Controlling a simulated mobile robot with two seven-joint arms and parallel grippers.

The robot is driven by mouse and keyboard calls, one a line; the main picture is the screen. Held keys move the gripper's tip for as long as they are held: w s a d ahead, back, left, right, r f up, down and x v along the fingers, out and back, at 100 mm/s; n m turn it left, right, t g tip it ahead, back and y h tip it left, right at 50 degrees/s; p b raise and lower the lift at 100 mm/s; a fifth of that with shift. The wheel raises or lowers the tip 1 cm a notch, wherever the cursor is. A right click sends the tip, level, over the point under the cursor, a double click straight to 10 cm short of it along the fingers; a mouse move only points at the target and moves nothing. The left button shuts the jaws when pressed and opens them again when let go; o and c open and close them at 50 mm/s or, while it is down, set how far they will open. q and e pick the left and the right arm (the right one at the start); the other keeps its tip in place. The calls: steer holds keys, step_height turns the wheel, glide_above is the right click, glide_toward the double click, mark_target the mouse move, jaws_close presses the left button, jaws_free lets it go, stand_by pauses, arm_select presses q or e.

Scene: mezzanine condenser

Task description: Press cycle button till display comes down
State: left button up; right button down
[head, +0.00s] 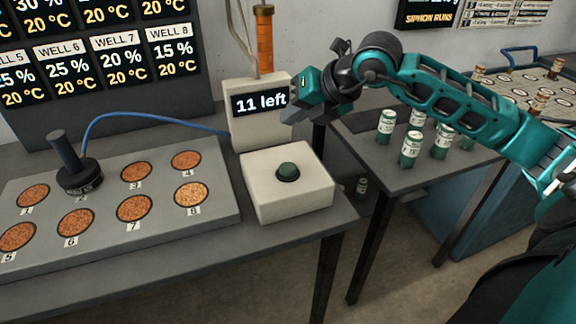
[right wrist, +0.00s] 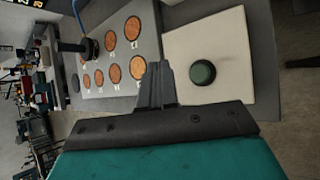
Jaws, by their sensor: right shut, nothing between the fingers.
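The cycle button (head: 288,172) is a dark green knob on a cream box at the table's right end. It also shows in the right wrist view (right wrist: 202,72). Behind the box stands a cream post with a display (head: 261,102) that reads "11 left". My right gripper (head: 292,116) is shut and empty, above and behind the button, in front of the display's right edge. In the right wrist view its fingertips (right wrist: 156,68) appear left of the button, apart from it. My left gripper is not in view.
A grey slab (head: 105,168) with numbered brown wells and a black-handled tool (head: 75,170) fills the table's left. A blue hose (head: 150,118) runs to the post. Several labelled vials (head: 410,148) stand on the right table. A large readout board (head: 100,60) stands behind.

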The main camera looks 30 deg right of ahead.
steer(key=shift+f, duration=0.1)
steer(key=b, duration=0.5)
glide_above(292, 168)
step_height(292, 168, down, 8)
steer(key=shift+r, duration=0.1)
steer(key=shift+f+b, duration=0.35)
steer(key=shift+f, duration=0.15)
stand_by(1.0)
stand_by(0.4)
steer(key=shift+f+b, duration=0.35)
steer(key=shift+b, duration=0.35)
